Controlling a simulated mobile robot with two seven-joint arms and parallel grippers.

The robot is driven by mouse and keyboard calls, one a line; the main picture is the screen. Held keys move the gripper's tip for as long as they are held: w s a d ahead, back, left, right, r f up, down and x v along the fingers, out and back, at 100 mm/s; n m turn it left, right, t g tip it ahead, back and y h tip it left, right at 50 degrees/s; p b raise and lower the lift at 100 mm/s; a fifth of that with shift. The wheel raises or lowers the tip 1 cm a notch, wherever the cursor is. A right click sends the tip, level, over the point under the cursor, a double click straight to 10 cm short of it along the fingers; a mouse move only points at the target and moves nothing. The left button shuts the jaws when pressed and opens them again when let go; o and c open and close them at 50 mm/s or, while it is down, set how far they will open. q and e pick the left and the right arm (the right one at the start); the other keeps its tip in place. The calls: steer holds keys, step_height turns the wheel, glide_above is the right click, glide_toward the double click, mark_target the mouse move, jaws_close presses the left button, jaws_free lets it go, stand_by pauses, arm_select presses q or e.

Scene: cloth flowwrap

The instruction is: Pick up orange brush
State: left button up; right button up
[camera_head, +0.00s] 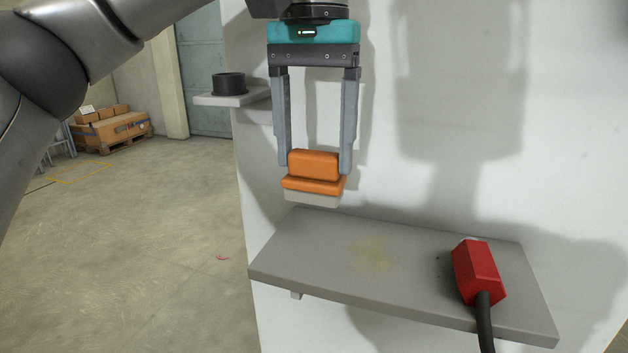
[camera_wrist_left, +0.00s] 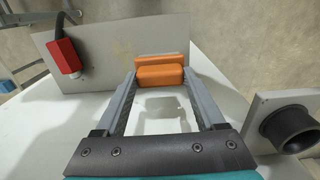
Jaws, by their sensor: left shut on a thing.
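The orange brush (camera_head: 314,166) has an orange grip block and a pale grey lower part. My left gripper (camera_head: 315,166) is shut on its grip block, one finger on each side. The brush hangs upright above the grey shelf (camera_head: 330,262), apart from it, near its back left part. In the left wrist view the brush (camera_wrist_left: 160,74) sits between the tips of my left gripper (camera_wrist_left: 160,80). My right gripper is in neither view.
A red block-shaped tool (camera_head: 477,272) with a black cable lies at the shelf's right end. A small side shelf (camera_head: 228,100) at the left holds a black ring (camera_head: 229,82). The white wall (camera_head: 440,120) stands close behind. The shelf's middle is bare except for a yellowish stain.

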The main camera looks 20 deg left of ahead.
mark_target(314, 152)
arm_select(q)
step_height(314, 152, up, 13)
steer(key=p, duration=0.6)
steer(key=shift+r, duration=0.15)
